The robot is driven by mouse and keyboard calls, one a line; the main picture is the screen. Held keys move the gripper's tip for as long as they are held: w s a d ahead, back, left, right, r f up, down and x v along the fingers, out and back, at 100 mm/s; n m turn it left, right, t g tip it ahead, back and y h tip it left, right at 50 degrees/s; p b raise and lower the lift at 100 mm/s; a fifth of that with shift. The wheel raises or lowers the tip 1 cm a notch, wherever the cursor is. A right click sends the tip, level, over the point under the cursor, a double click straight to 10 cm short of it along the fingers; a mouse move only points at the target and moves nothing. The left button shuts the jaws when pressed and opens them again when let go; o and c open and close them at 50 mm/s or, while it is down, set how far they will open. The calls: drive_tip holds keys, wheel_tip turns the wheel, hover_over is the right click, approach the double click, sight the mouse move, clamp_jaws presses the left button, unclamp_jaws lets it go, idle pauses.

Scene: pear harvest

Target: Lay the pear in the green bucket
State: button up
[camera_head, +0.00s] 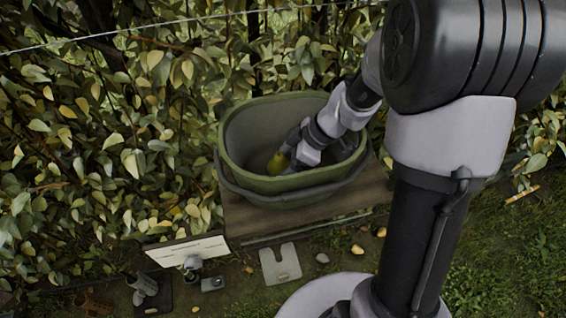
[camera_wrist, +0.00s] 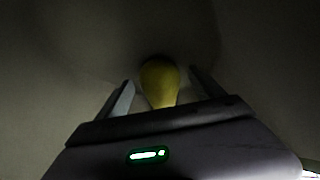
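The green bucket (camera_head: 232,160) stands with its opening up, and my arm reaches down into it. The yellow-green pear (camera_head: 278,163) is inside the bucket, low against the dark interior. It also shows in the wrist view (camera_wrist: 159,80), with its narrow end towards my gripper. My gripper (camera_head: 287,151) is inside the bucket beside the pear. In the wrist view its two fingers stand apart, one on each side of the pear, with a dark gap on both sides. The bucket floor is too dark to show clearly how the pear touches it.
The bucket stands on a wooden board (camera_head: 245,222). Dense leafy foliage (camera_head: 90,130) rises behind and to the left. A white panel (camera_head: 188,250) and small devices sit on the ground in front.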

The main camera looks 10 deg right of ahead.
drive_tip(key=p+v, duration=0.3)
drive_tip(key=v, duration=0.9)
drive_tip(key=s+a+r+m+t+h, duration=0.1)
drive_tip(key=s+a+r+m, duration=0.3)
drive_tip(key=s+m, duration=0.4)
drive_tip(key=s+a+r+m+t+h, duration=0.2)
drive_tip(key=s+r+m, duration=0.3)
drive_tip(key=s+m, duration=0.3)
drive_tip(key=shift+s+a+r+m+h, duration=0.15)
drive_tip(key=shift+a+r+m+h, duration=0.1)
drive_tip(key=shift+a+m+h, duration=0.55)
drive_tip(key=shift+s+a, duration=0.1)
